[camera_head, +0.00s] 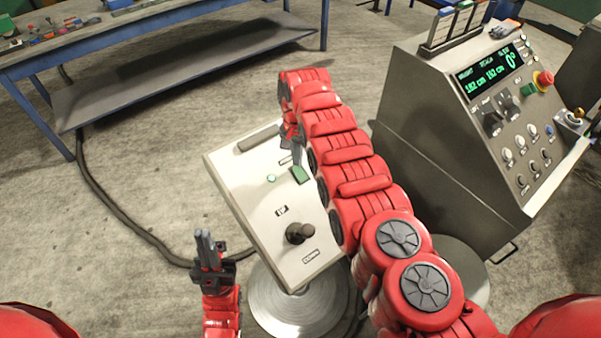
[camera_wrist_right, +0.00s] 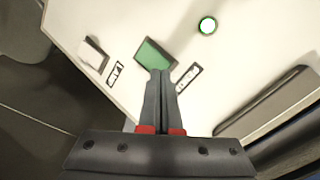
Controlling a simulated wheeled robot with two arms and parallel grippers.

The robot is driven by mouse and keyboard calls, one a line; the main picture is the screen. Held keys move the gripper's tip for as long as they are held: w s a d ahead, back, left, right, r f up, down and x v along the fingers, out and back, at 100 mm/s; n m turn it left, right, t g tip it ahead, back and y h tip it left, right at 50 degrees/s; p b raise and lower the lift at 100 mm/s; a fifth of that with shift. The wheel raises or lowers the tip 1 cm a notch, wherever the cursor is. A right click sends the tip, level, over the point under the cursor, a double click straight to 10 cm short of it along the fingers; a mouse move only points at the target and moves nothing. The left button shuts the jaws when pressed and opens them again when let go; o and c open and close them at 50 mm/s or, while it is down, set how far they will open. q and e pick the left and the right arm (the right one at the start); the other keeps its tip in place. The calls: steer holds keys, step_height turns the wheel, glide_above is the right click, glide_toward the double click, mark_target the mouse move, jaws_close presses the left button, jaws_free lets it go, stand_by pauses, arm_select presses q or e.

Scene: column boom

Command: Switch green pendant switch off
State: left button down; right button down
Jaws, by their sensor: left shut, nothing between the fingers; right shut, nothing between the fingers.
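The green pendant switch (camera_head: 300,175) sits on the cream panel (camera_head: 237,180) of a pedestal. It also shows in the right wrist view (camera_wrist_right: 155,54), with small framed labels beside it. A round green lamp (camera_head: 271,178) near it looks lit, with a bright centre in the wrist view (camera_wrist_right: 208,25). My right gripper (camera_head: 297,160) is shut and empty, reaching down over the panel. Its fingertips (camera_wrist_right: 160,73) overlap the switch's near edge in the wrist view; I cannot tell whether they touch. My left gripper (camera_head: 205,240) is shut and empty, left of the panel.
A black joystick (camera_head: 298,233) stands between UP and DOWN labels on the panel. A grey bar (camera_head: 258,138) lies along its far end. A grey console (camera_head: 440,130) with a display and red button stands right. A blue workbench (camera_head: 170,18) is at the back left.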

mark_target(297, 168)
steer(key=shift+f+b, duration=0.7)
steer(key=shift+f, duration=0.1)
steer(key=shift+r, duration=0.1)
step_height(297, 168, up, 5)
steer(key=p, duration=0.4)
steer(key=shift+f, duration=0.2)
step_height(297, 168, up, 2)
steer(key=shift+r+p, duration=0.2)
steer(key=shift+p, duration=0.55)
